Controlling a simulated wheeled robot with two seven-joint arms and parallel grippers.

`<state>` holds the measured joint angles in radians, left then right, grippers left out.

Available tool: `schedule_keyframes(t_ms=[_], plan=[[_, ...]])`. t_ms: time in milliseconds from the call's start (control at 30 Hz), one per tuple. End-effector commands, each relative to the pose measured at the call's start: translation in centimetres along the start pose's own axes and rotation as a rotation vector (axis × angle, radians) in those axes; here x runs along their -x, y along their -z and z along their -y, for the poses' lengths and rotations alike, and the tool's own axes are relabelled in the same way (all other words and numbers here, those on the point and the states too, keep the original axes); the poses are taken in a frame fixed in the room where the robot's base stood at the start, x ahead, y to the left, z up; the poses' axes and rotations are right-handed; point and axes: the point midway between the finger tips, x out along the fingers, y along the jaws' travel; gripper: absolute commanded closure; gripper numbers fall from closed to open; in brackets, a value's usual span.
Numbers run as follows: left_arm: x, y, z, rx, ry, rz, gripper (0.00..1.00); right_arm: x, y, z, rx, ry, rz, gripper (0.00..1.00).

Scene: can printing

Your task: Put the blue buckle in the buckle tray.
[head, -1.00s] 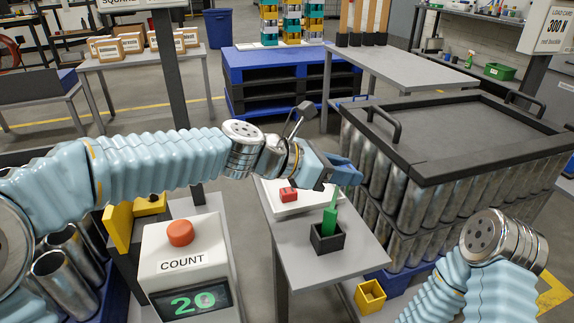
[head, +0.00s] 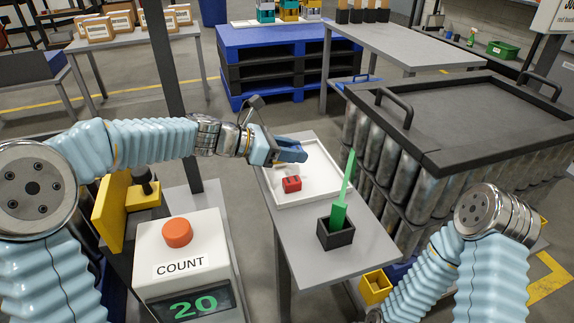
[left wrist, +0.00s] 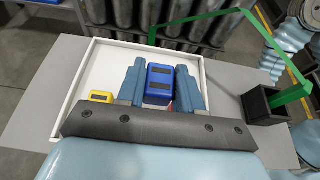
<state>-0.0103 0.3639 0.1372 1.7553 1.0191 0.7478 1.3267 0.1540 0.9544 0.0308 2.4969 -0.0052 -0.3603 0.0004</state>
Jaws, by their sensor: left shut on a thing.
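The blue buckle (left wrist: 159,82) sits between the two blue fingers of my left gripper (left wrist: 161,84) in the left wrist view, and the fingers are shut on it. The buckle tray (left wrist: 72,98) is a shallow white tray on a grey table; it also shows in the head view (head: 318,184). My left gripper (head: 293,152) is above the tray's far left part in the head view, where the fingers mostly hide the buckle. A red buckle (head: 291,184) lies in the tray. A yellow buckle (left wrist: 101,96) shows there in the wrist view. My right gripper is out of view.
A green upright piece (head: 340,210) stands in a black square holder (head: 336,236) beside the tray. A counter box (head: 182,250) with a red button reads 20. A rack of metal cans (head: 385,165) stands right of the table. A yellow bin (head: 376,288) is below.

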Motion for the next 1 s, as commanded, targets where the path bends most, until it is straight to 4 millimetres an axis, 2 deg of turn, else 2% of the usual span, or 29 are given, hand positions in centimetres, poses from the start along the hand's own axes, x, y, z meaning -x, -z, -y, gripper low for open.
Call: schedule_keyframes(t_ms=[267,400,833,867,900,1000], plan=[[-0.1,2.5,-1.8,0.002,0.0,0.0,0.99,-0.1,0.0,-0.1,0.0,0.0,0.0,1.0],[-1.1,4.6,-1.6,0.001,0.001,0.0,0.99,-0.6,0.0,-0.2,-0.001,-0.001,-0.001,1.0],[-1.4,5.3,-1.6,-0.001,0.0,0.001,0.99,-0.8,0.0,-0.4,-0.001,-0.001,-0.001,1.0],[-1.4,5.3,-1.6,-0.001,0.0,0.001,0.62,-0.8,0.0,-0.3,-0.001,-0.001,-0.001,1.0],[-1.4,5.2,-1.6,-0.001,0.0,0.001,0.56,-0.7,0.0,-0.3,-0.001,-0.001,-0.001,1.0],[-1.4,5.2,-1.6,-0.001,0.0,0.001,0.54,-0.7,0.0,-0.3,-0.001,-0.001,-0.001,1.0]])
